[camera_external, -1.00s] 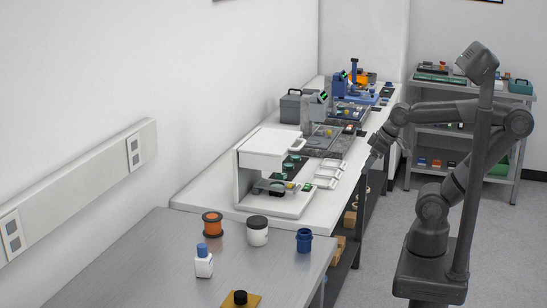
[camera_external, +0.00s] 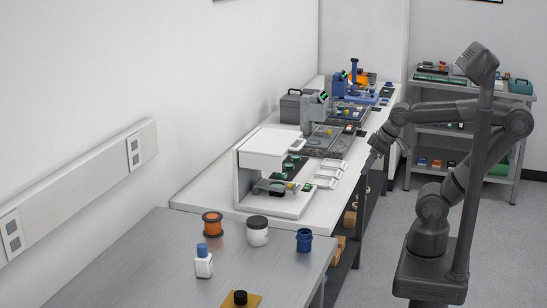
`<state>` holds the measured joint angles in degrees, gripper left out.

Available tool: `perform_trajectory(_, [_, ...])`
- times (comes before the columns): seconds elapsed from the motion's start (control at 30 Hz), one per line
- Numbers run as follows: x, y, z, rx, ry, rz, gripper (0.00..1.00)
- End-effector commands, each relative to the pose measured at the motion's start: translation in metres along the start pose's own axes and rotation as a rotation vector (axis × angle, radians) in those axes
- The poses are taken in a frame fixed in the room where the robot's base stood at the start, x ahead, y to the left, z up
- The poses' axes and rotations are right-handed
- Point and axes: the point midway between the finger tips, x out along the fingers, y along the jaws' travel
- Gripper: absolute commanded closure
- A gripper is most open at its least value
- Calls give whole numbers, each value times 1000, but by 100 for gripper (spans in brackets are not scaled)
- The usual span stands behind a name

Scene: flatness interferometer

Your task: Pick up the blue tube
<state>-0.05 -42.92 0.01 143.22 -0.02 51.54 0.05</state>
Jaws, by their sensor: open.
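A small dark blue cylindrical container (camera_external: 304,241) stands upright near the right edge of the grey metal table in the foreground. I cannot tell whether it is the blue tube, and no other thing is clearly a tube at this size. My gripper (camera_external: 369,166) hangs beside the right edge of the white bench, pointing down and to the left. It is open, small in view, with nothing seen between its fingers. It is well apart from the blue container, farther back and to its right.
The grey table (camera_external: 150,260) also holds an orange spool (camera_external: 212,224), a white jar with a dark lid (camera_external: 257,236) and a blue-capped white bottle (camera_external: 203,264). The white bench (camera_external: 205,197) bears a white instrument (camera_external: 262,160) and small trays (camera_external: 325,178). A shelf cart (camera_external: 470,92) stands behind my arm.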

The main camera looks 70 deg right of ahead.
Motion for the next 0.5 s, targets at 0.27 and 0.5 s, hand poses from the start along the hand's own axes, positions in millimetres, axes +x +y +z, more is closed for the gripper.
perform_trajectory(0.27, [23, -36, -29, -72, -30, -27, 29])
perform_trajectory(0.5, [64, -116, -59, -187, -63, -75, 29])
